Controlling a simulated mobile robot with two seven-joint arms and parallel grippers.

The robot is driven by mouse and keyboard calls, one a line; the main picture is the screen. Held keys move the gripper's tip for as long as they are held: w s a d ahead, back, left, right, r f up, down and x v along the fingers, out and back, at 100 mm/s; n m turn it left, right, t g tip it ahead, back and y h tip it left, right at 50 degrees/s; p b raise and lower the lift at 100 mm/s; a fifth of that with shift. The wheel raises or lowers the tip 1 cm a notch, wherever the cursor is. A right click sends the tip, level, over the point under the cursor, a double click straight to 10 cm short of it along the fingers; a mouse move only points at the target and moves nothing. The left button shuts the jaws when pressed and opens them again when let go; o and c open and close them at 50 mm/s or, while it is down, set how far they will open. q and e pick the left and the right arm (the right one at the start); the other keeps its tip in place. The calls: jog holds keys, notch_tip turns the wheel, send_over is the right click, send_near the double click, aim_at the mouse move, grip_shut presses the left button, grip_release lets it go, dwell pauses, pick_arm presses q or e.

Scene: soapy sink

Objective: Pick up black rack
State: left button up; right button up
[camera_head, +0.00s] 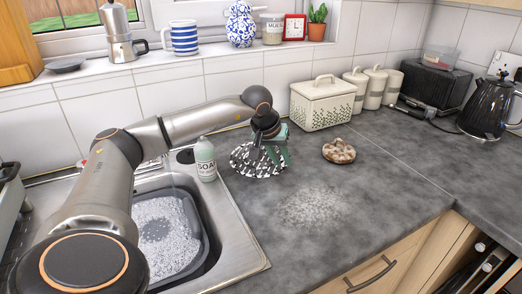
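A dark thing with white streaks (252,163) lies on the grey worktop just right of the sink; it may be the black rack, but I cannot tell for sure. My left gripper (273,148) reaches down from above at its right side, overlapping it in the view. Greenish-grey parts show around the gripper's tip. Its fingers are too small and covered to show whether they are open, shut or holding anything. My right gripper is not in view.
A soap bottle (205,160) stands close left, by the sink (232,245) with its dark basin of suds. A brown lumpy thing (339,151) lies to the right. A white bread bin (322,104) stands behind.

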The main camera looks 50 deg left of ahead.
pick_arm(q)
grip_shut()
jog(key=shift+r, duration=0.15)
